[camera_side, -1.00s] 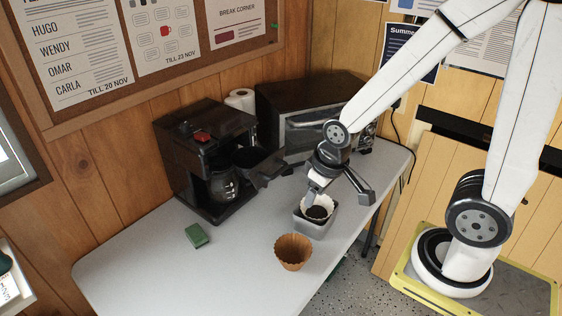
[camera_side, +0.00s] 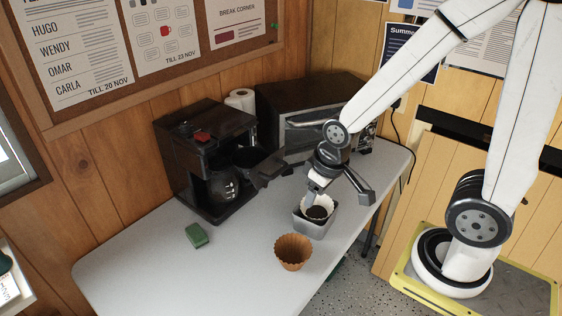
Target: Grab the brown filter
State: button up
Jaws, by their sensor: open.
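The brown filter (camera_side: 292,253) is a fluted paper cup, standing upright and open on the grey table near its front edge. My gripper (camera_side: 341,197) is open, above and behind the brown filter and apart from it. One finger is at the white filter and the other is out to the right. The white filter (camera_side: 329,203) has dark grounds in it and sits in a small grey metal container (camera_side: 314,230). I cannot tell whether the left finger touches the white filter. Nothing hides the brown filter.
A black coffee maker (camera_side: 190,135) with a glass carafe (camera_side: 222,188) stands at the back left, its filter basket (camera_side: 255,162) sticking out. A dark oven (camera_side: 300,100) and a paper roll (camera_side: 240,100) are behind. A green sponge (camera_side: 197,235) lies left. The table (camera_side: 190,280) is clear at front left.

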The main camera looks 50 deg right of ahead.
dwell(0.4)
jog(key=w+d+f+n+t, duration=0.3)
jog(key=w+d+f+n, duration=0.2)
jog(key=d+f+n, duration=0.5)
jog(key=s+a+f+n+t+y, duration=0.1)
jog(key=s+f+y, duration=0.1)
jog(key=f+y, duration=0.1)
jog(key=s+a+f+n+y, duration=0.1)
jog(key=s+a+f+y, duration=0.1)
jog(key=s+f+y, duration=0.1)
jog(key=s+a+f+n+t+y, duration=0.1)
jog(key=s+f+y, duration=0.2)
jog(key=y, duration=0.1)
jog(key=shift+s+a+f+n+t, duration=0.25)
jog(key=shift+a+f+n+t, duration=0.05)
jog(key=shift+a+n, duration=0.1)
jog(key=shift+s+a+r+y, duration=0.1)
jog(key=shift+s+a+y, duration=0.1)
jog(key=shift+s+y, duration=0.15)
jog(key=shift+w+a, duration=0.1)
jog(key=shift+x, duration=1.2)
